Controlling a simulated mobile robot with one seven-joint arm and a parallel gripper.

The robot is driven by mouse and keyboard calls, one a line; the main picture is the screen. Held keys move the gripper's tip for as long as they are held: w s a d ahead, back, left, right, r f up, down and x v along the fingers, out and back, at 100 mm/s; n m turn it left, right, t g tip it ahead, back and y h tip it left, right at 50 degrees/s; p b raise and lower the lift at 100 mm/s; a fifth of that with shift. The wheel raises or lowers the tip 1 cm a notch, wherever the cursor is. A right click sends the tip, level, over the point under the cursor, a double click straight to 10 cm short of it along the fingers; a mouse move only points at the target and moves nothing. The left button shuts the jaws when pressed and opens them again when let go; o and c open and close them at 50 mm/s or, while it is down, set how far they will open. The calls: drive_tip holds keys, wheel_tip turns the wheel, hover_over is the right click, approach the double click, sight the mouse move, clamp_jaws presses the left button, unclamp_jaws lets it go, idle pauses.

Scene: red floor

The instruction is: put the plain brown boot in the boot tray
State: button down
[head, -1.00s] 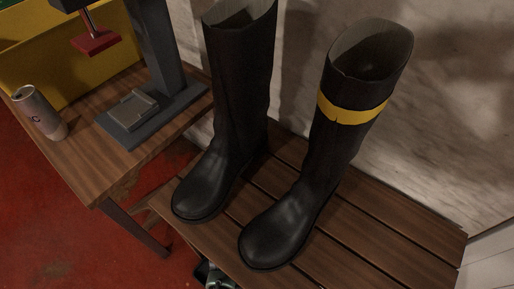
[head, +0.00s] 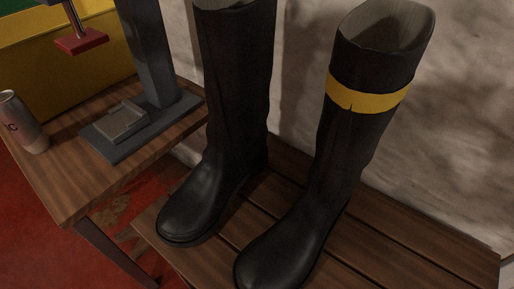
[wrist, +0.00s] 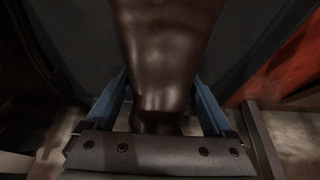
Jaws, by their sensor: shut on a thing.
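A glossy brown boot (wrist: 160,50) fills the middle of the wrist view, between the two blue fingers of my gripper (wrist: 160,88). My gripper is shut on it. No band shows on the part in view; the rest of the boot is cut off or hidden. My gripper and this boot are not in the head view. I cannot pick out the boot tray in either view.
A plain black boot (head: 237,100) and a black boot with a yellow band (head: 345,150) stand upright on a slatted wooden bench (head: 400,240). Left is a wooden table (head: 75,180) with a can (head: 24,125) and a grey stand (head: 150,60). A wall is behind.

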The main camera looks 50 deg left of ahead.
unclamp_jaws()
drive_tip(key=shift+s+r+p, duration=0.1)
drive_tip(key=shift+r+p, duration=0.3)
drive_tip(key=shift+r, duration=0.05)
drive_tip(key=p+v, duration=0.5)
drive_tip(key=v, duration=0.1)
drive_tip(key=shift+s+d+r, duration=0.1)
drive_tip(key=shift+s+r, duration=0.15)
drive_tip(key=shift+r, duration=0.05)
